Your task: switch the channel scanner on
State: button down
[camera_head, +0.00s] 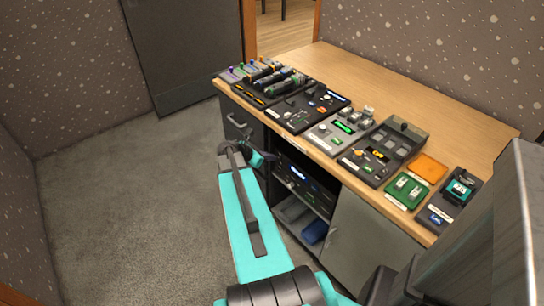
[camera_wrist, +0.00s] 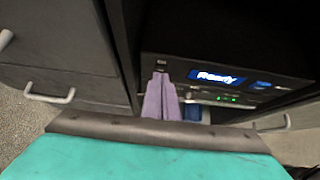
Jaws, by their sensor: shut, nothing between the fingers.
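A black device (camera_wrist: 270,72) sits in the open bay of the cabinet, with a lit blue display (camera_wrist: 217,77) that seems to read "Ready". Small green lights (camera_wrist: 235,99) glow below the display. It also shows in the head view (camera_head: 312,186) under the tabletop. No label naming the channel scanner is readable. My gripper (camera_wrist: 160,76) is shut and empty, its purple fingers pointing at the left part of the device front. I cannot tell whether the tips touch it, and they hide part of the front. In the head view my gripper (camera_head: 268,158) is near the bay's left edge.
Grey drawers with a handle (camera_wrist: 50,97) are left of the bay, and a door (camera_head: 352,222) is right. A shelf with a blue item (camera_head: 314,232) is below the device. Several control panels (camera_head: 310,107) line the wooden tabletop (camera_head: 365,85). Carpet floor (camera_head: 140,200) is clear.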

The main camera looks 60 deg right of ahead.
jog(key=v, duration=1.2)
jog(key=shift+s+d+r, duration=0.15)
jog(key=shift+d+r, duration=0.15)
